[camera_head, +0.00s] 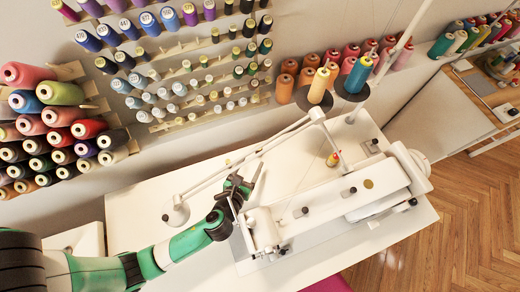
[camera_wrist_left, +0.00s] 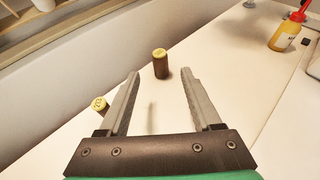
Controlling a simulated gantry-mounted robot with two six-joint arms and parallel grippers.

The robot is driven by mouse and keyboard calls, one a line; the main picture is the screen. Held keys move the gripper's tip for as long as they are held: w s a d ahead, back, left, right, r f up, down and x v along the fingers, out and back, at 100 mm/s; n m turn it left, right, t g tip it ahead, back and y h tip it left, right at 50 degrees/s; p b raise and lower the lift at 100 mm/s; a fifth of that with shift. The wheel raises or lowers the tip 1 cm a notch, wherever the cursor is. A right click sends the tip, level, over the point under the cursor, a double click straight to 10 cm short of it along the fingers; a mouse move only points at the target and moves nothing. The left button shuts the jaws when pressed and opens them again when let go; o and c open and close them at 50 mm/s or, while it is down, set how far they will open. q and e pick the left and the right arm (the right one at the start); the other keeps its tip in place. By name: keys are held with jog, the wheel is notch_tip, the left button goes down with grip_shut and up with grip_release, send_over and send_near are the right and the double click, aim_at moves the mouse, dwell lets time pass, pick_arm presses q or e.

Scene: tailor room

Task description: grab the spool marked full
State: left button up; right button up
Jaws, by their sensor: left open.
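In the left wrist view, one small dark spool (camera_wrist_left: 160,63) with a tan top stands upright on the white table beyond my open fingers, roughly in line with the gap between them. A second small spool (camera_wrist_left: 99,105) with dark marks on its tan top stands just outside the left finger, partly hidden by it. I cannot read which spool is marked full. My left gripper (camera_wrist_left: 161,80) is open, with nothing between its fingers. In the head view my left gripper (camera_head: 247,170) is over the white table (camera_head: 140,205), behind the sewing machine. My right gripper is not in view.
The white sewing machine (camera_head: 330,205) stands right of my gripper, and a thin white thread-stand arm (camera_head: 235,168) crosses close by. A yellow bottle with a red tip (camera_wrist_left: 286,34) stands at the right. Thread racks (camera_head: 185,75) line the wall behind.

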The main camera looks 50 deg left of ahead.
aim_at(258, 152)
pick_arm(q)
jog(key=shift+w+a+f, duration=0.3)
jog(key=shift+w+f, duration=0.05)
jog(key=shift+w, duration=0.15)
jog(key=shift+w+a+f+b, duration=0.15)
jog(key=shift+w+b, duration=0.15)
jog(key=shift+w, duration=0.2)
jog(key=b+x, duration=0.2)
jog(key=x, duration=0.2)
jog(key=shift+w+a, duration=0.25)
jog(key=shift+w, duration=0.1)
jog(key=shift+s, duration=0.1)
grip_shut()
